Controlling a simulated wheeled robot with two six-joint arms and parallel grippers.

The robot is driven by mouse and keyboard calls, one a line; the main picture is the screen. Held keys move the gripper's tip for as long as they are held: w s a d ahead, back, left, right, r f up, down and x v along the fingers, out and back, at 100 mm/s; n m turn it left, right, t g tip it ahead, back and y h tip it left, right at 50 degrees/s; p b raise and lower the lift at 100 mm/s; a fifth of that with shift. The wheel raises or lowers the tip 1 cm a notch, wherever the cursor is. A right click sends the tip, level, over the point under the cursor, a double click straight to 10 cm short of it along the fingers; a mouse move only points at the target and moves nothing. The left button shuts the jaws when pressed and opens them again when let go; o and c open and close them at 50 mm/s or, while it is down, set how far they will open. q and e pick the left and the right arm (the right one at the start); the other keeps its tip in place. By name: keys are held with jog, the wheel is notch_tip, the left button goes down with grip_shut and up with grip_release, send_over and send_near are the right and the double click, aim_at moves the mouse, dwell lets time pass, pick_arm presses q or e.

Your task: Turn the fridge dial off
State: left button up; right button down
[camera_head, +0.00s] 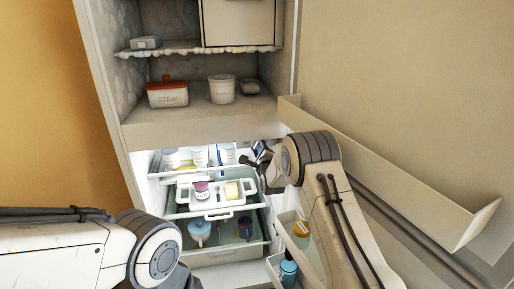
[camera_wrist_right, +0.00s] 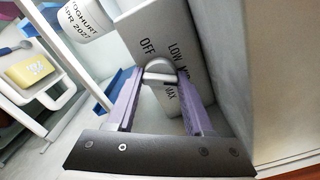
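The fridge dial (camera_wrist_right: 160,69) is a rounded grey knob on a pale control box (camera_wrist_right: 165,30) in the right wrist view. The box is printed OFF, LOW, a partly covered MID and MAX around the knob. My right gripper (camera_wrist_right: 160,76) has its two purple fingers on either side of the knob, and they appear to press on it. Which mark the knob points to is unclear. In the head view, my right gripper (camera_head: 262,158) reaches into the upper right of the lit fridge (camera_head: 230,255); the dial is hidden there. My left gripper is out of the picture.
A yoghurt tub (camera_wrist_right: 88,15) stands close to the control box. A white tray (camera_head: 221,204) holds a jar and a yellow block (camera_head: 232,190). The open fridge door (camera_head: 310,262) with bottles is right. A stew dish (camera_head: 168,93) sits in the compartment above.

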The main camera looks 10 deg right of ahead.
jog(key=shift+f+n+b, duration=0.2)
jog(key=shift+n+b, duration=0.9)
jog(key=n+b, duration=0.2)
jog(key=shift+n, duration=0.3)
jog(key=n+b, duration=0.4)
jog(key=n, duration=0.2)
jog(key=n+b, duration=0.3)
jog(key=n, duration=0.3)
jog(key=shift+n, duration=0.3)
jog(key=n+b, duration=0.1)
jog(key=n, duration=0.2)
jog(key=shift+n+b, duration=0.65)
jog(key=shift+n, duration=1.05)
jog(key=shift+c, duration=1.4)
grip_release()
jog(key=shift+r, duration=0.15)
